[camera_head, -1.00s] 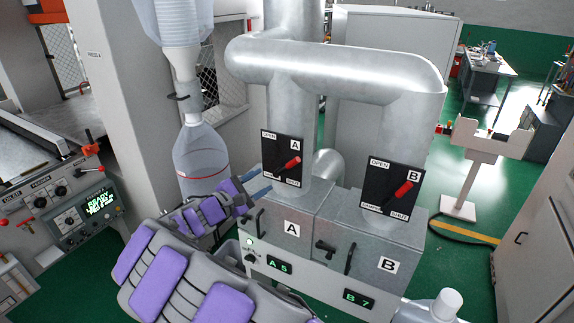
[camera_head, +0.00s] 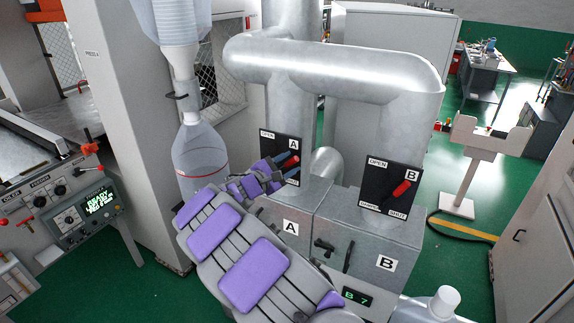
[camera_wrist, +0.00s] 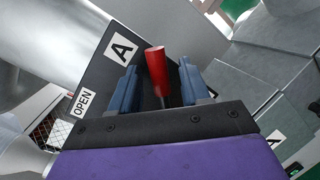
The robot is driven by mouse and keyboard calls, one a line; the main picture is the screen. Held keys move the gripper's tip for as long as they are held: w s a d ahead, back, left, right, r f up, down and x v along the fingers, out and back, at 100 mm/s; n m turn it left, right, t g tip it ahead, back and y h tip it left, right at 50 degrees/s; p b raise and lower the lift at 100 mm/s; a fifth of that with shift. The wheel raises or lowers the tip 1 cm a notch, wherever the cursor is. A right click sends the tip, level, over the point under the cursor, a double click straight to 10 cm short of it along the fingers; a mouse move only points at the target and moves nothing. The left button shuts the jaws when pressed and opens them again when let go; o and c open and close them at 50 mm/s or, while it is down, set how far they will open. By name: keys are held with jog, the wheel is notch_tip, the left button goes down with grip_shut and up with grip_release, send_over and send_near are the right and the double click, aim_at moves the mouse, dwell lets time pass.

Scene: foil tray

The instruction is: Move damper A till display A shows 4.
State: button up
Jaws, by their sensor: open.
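Damper A's red handle (camera_head: 290,161) sits on the black plate (camera_head: 269,140) marked A and OPEN, on the left duct. My gripper (camera_head: 284,167) is at this handle, coming from the lower left. In the wrist view the red handle (camera_wrist: 156,70) stands between the two blue fingers of my open gripper (camera_wrist: 160,88), with a gap to each side. Display A is hidden behind my arm in the head view. The lower part of plate A is partly covered by my gripper.
Damper B's red handle (camera_head: 402,189) is on its own plate to the right, and display B (camera_head: 357,296) reads 7. A clear bottle (camera_head: 200,155) hangs left of duct A. The grey boxes A and B (camera_head: 385,235) stand below the dampers.

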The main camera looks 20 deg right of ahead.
grip_shut()
dwell(0.3)
dwell(0.3)
